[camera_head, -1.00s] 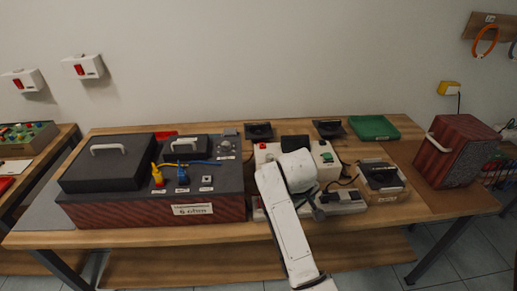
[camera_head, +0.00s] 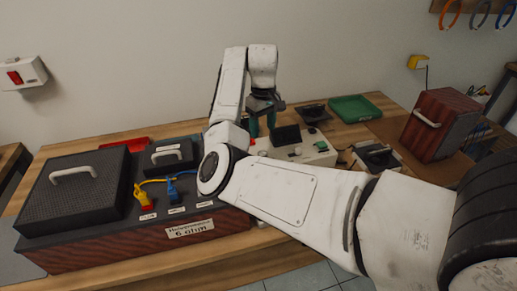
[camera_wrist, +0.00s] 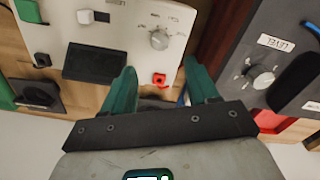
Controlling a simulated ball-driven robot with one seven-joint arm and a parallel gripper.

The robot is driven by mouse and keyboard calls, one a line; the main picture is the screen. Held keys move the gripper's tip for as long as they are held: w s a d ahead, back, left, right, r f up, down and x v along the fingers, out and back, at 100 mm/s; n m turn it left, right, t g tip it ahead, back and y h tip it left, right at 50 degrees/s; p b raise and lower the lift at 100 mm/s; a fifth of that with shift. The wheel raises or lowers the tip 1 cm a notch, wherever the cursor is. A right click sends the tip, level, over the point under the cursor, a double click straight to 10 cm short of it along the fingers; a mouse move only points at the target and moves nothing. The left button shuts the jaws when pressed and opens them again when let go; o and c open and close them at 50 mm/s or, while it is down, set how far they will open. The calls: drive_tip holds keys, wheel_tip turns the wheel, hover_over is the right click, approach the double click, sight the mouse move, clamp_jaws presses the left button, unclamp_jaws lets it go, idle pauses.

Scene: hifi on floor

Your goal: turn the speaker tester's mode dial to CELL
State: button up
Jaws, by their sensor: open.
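The cream tester box (camera_head: 312,152) stands on the table behind my arm, partly hidden by it. In the wrist view its panel (camera_wrist: 127,30) carries a grey round mode dial (camera_wrist: 159,39), with small marks around it that I cannot read. A dark screen, a red part and a white button also show on this panel. My gripper (camera_head: 262,122) hangs with teal fingers pointing down, above the left part of the tester. In the wrist view my gripper (camera_wrist: 160,72) is open and empty. The dial lies beyond the fingertips, roughly between them and apart from them.
A dark-topped box (camera_head: 130,235) with blue and yellow plugs stands left of the tester. Its own dial (camera_wrist: 262,77) shows at the right in the wrist view. A green tray (camera_head: 355,108), a small dark-topped device (camera_head: 377,158) and a red-sided speaker box (camera_head: 436,130) stand right.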

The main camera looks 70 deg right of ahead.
wheel_tip(320, 180, down, 10)
idle(0.5)
drive_tip(key=c, duration=1)
